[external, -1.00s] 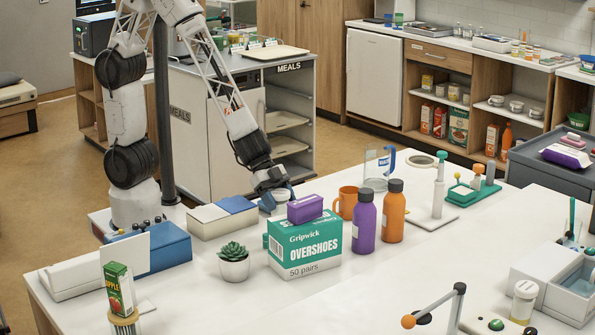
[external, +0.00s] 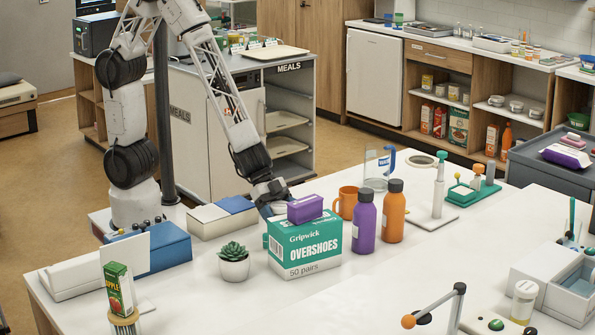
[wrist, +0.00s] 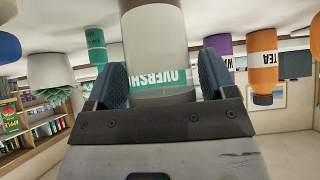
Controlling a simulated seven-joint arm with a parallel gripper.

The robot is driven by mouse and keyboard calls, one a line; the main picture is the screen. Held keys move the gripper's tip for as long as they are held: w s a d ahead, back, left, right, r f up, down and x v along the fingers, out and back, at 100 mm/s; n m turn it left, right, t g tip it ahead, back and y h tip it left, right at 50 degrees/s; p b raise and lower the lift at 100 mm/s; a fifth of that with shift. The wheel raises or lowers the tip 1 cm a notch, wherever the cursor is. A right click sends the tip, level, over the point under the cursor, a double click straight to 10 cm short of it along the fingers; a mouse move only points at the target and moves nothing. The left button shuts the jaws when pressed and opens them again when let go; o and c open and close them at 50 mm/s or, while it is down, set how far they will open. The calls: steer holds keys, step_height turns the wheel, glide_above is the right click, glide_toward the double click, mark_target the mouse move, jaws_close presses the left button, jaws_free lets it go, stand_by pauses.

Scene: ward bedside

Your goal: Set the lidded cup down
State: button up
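In the wrist view, which looks upside down, a pale grey cylinder, the lidded cup (wrist: 155,42), is between the two fingers of my gripper (wrist: 160,80). The fingers sit close on both sides of it and look closed on it. Its lid is not clearly seen. In the external view my gripper (external: 268,198) is low over the table (external: 190,285), behind the overshoes box (external: 304,258). The box hides the cup there, and I cannot tell whether the cup touches the table.
A purple box (external: 305,209) lies on the overshoes box. An orange mug (external: 347,202), purple bottle (external: 364,224) and orange bottle (external: 392,214) stand to the right. A potted succulent (external: 233,264) is in front on the left. A white and blue box (external: 222,217) lies left of my gripper.

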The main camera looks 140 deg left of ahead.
steer(key=shift+o, duration=0.7)
steer(key=shift+r, duration=0.2)
steer(key=v, duration=1.2)
steer(key=shift+f, duration=0.1)
